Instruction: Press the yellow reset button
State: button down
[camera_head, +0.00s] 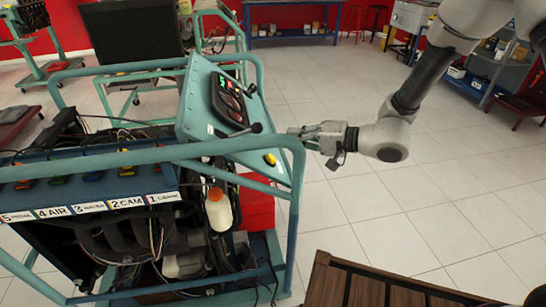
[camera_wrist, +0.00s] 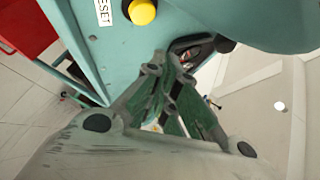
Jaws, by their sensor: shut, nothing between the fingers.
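The yellow reset button (camera_head: 270,158) sits on the lower part of the teal control panel (camera_head: 196,98) of the engine trainer. In the wrist view the yellow button (camera_wrist: 142,12) is at the top edge, beside a white label (camera_wrist: 103,12) reading "RESET". My gripper (camera_head: 292,131) is at the right side of the panel, a little above and right of the button in the head view. Its fingers (camera_wrist: 160,62) are shut and empty, pointing at the panel in the wrist view. Whether the fingertips touch the panel I cannot tell.
A black lever (camera_head: 240,131) juts from the panel near my fingertips. A teal tube frame (camera_head: 240,143) surrounds the engine. A white bottle with an orange cap (camera_head: 218,212) hangs below. A brown wooden table (camera_head: 330,285) stands at lower right. The tiled floor at right is clear.

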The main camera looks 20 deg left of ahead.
jog(key=shift+s+a+f, duration=0.3)
jog(key=shift+a+f, duration=0.2)
jog(key=shift+f, duration=0.15)
jog(key=shift+s+a+f, duration=0.25)
jog(key=shift+a+f, duration=0.2)
jog(key=shift+f, duration=0.15)
dwell(0.6)
jog(key=shift+s+a+f, duration=0.15)
jog(key=shift+a+f, duration=0.05)
jog(key=shift+f, duration=0.1)
jog(key=shift+s+a+f, duration=0.2)
jog(key=shift+a+f, duration=0.1)
jog(key=shift+f, duration=0.05)
dwell(0.8)
dwell(0.4)
jog(key=shift+w+d+r, duration=0.3)
jog(key=shift+d+r, duration=0.25)
jog(key=shift+r, duration=0.15)
jog(key=d+r, duration=0.1)
jog(key=w+d+r, duration=0.1)
jog(key=r, duration=0.1)
jog(key=shift+w+d+r, duration=0.35)
jog(key=shift+w+d, duration=0.05)
